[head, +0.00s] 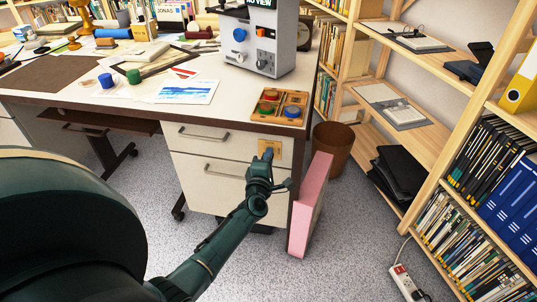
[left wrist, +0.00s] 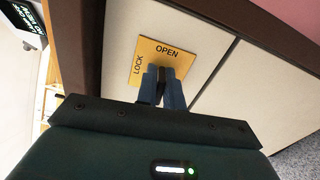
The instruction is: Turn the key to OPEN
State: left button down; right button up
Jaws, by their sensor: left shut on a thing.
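A yellow lock plate (head: 277,146) sits on the upper drawer front of the desk, near its right end. In the left wrist view the plate (left wrist: 153,47) bears the words OPEN along its top and LOCK along its left side. My left gripper (head: 267,153) reaches up to the plate from below. In the left wrist view its blue fingers (left wrist: 162,82) are shut on a dark key (left wrist: 161,78) in front of the plate. The fingers hide most of the key, so I cannot tell which word it points to. My right gripper is not in view.
The desk drawers (head: 215,155) have bar handles. A pink panel (head: 312,205) stands on the floor just right of the drawers, close to my left gripper. A brown bin (head: 334,147) and wooden shelves (head: 430,140) stand farther right. A wooden tray (head: 265,117) lies on the desk above.

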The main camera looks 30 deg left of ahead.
pick_arm(q)
jog(key=shift+m, duration=0.5)
jog(key=c, duration=1.6)
grip_release()
jog(key=shift+o, duration=0.2)
